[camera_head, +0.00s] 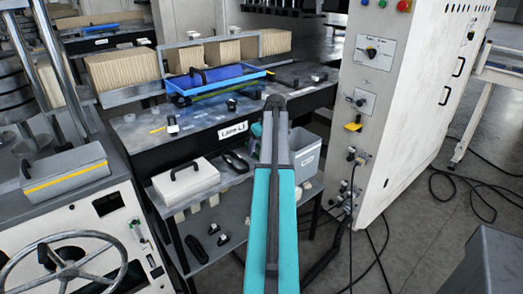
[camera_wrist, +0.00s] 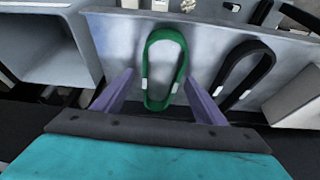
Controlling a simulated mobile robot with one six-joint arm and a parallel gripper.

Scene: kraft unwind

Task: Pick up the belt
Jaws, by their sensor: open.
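A green belt (camera_wrist: 165,33), a closed loop with small white patches, lies on a grey metal surface in the wrist view. A black belt loop (camera_wrist: 231,62) lies to its right, beyond the right finger. My gripper (camera_wrist: 160,77) is open, with its two purple fingers spread to either side of the green belt's near part. Nothing is held. I cannot tell the height of the fingertips above the surface.
A grey bin (camera_head: 308,157) stands right of my arm, and a white case with a handle (camera_head: 186,180) stands to the left. The bench edge with its label (camera_head: 232,130) is behind. A tall white cabinet (camera_head: 400,110) bounds the right. Cables lie on the floor.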

